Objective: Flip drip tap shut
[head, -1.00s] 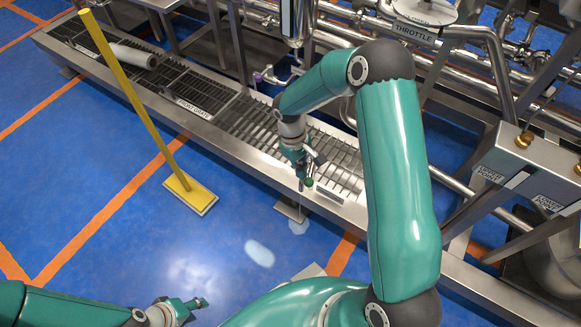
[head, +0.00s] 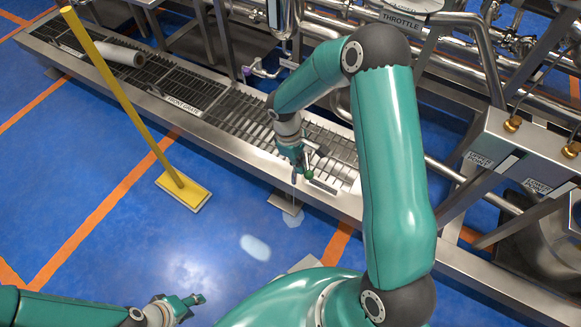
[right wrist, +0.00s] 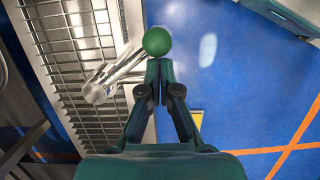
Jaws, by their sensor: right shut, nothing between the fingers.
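The drip tap shows in the right wrist view as a shiny metal body (right wrist: 106,84) at the grate's edge. A green ball knob (right wrist: 157,41) lies at my fingertips there. In the head view the green knob (head: 309,174) is small, with a thin stream falling below it. My right gripper (head: 301,165) is shut and empty, its tips (right wrist: 157,64) right at the knob. I cannot tell if they touch it. Most of the tap is hidden by my gripper in the head view. My left gripper (head: 194,305) is open and empty over the floor, at the bottom left.
The long metal drain trough (head: 250,147) with its grates runs behind the tap. A yellow-handled squeegee or broom (head: 184,190) stands on the blue floor to the left. Puddles (head: 255,247) lie on the floor. Pipes and a panel (head: 490,155) fill the right side.

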